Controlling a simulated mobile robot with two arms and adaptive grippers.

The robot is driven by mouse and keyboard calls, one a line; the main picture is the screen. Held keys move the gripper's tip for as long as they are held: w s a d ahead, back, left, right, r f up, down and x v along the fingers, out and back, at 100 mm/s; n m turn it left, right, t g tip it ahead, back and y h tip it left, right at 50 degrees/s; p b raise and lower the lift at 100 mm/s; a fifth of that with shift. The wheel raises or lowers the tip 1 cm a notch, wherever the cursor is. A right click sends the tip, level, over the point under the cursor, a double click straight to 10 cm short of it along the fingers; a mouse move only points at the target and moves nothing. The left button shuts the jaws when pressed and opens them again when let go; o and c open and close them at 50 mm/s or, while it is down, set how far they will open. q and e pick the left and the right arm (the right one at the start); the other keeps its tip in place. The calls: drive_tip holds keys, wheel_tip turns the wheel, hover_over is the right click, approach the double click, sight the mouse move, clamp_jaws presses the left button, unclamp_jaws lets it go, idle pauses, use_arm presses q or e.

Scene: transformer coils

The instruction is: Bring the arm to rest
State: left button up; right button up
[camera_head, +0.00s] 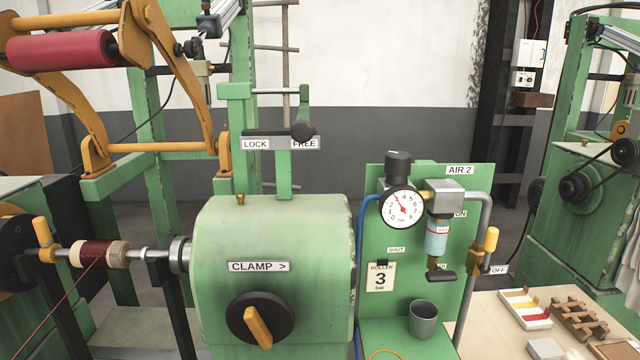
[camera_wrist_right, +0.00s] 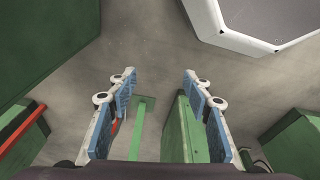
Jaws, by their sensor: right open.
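My right gripper (camera_wrist_right: 160,95) shows in the right wrist view. Its two blue-padded fingers are spread apart, with nothing between them. Below the fingers are grey floor, a green post and a green block, all at a distance. Neither of my arms nor either gripper shows in the head view. My left gripper is in no view.
In the head view a green clamp housing (camera_head: 270,225) with a black and orange knob stands in the middle. A coil (camera_head: 100,254) is on the shaft at left. A gauge (camera_head: 401,208) is on the green panel. A cup (camera_head: 422,320) stands below it. A bench (camera_head: 490,335) is at lower right.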

drive_tip(key=s+d+f+g, duration=0.1)
drive_tip(key=s+d+f, duration=0.1)
drive_tip(key=s+f, duration=1)
drive_tip(key=s, duration=0.3)
drive_tip(key=shift+d+f, duration=0.15)
drive_tip(key=shift+d, duration=0.25)
